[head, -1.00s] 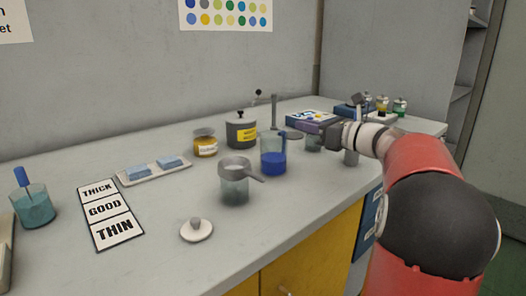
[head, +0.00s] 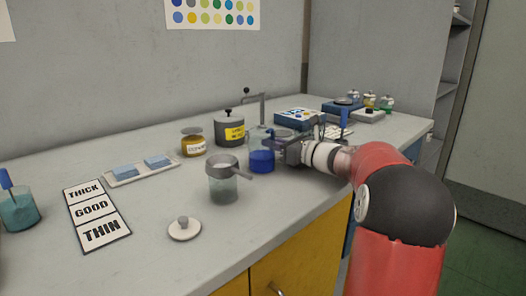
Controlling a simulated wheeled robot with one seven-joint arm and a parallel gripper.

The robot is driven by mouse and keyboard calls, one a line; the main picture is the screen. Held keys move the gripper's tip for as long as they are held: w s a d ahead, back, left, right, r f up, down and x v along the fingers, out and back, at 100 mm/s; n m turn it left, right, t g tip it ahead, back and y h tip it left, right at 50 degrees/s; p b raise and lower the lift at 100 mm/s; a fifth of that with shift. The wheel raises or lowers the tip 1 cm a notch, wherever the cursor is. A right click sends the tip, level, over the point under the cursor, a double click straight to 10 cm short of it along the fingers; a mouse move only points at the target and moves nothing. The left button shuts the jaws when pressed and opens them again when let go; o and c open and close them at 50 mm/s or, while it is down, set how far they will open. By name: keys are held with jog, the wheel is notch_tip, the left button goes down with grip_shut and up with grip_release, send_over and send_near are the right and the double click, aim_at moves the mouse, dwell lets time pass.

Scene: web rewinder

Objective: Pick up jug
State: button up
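The jug (head: 261,161) is a clear vessel with dark blue liquid in its lower part. It stands upright on the grey bench near the middle of the head view. My gripper (head: 279,150) reaches in from the right, at the right side of the jug, about level with its upper part. The fingers are small and dark here. I cannot tell whether they touch the jug or how far apart they are. The jug's right side is partly hidden by my gripper.
A clear cup with a grey rim and handle (head: 222,182) stands close in front-left of the jug. A grey canister (head: 229,129) and an amber jar (head: 193,143) stand behind-left. A white lid (head: 184,229) lies in front. The bench's front edge (head: 260,254) is clear.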

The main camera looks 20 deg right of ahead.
jog(key=shift+w+a, duration=0.1)
jog(key=shift+w, duration=0.1)
grip_shut()
jog(key=shift+r, duration=0.15)
